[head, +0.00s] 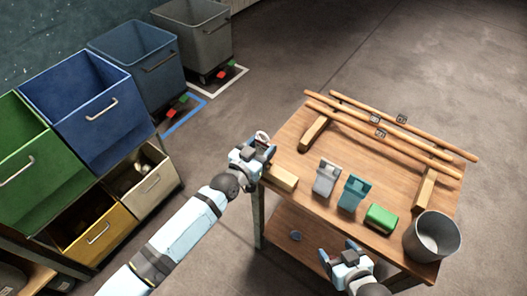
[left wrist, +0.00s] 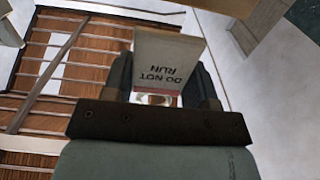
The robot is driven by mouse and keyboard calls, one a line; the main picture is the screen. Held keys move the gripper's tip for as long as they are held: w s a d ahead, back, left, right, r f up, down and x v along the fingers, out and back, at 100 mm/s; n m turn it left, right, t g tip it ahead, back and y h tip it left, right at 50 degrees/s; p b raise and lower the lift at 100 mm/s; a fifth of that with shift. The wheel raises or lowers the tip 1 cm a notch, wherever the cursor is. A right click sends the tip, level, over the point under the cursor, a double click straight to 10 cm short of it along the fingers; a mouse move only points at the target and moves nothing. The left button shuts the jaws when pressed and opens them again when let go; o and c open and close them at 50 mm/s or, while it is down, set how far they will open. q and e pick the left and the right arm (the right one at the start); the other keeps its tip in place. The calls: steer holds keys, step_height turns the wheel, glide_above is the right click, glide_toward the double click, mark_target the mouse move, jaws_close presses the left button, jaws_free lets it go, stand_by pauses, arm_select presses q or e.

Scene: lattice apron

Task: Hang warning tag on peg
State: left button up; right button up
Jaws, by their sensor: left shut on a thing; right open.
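The warning tag (left wrist: 170,52) is a pale card with the upside-down words DO NOT RUN and a red line near them. In the left wrist view it sits between the two dark fingers of my left gripper (left wrist: 164,84), which is shut on it. In the head view my left gripper (head: 266,150) is at the table's left edge, with a small whitish piece of the tag (head: 262,136) showing at its tip. My right gripper (head: 341,256) is open and empty by the table's front edge. I cannot make out a peg in either view.
The wooden table (head: 290,156) holds long rods (head: 390,118) on wooden blocks, a grey holder (head: 326,178), a teal holder (head: 354,193), a green block (head: 381,217) and a grey bucket (head: 418,255). Blue (head: 85,105) and other bins stand at left. Floor between bins and table is clear.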

arm_select(q)
steer(key=p+v, duration=0.2)
steer(key=v, duration=0.6)
steer(key=shift+p, duration=0.4)
stand_by(0.4)
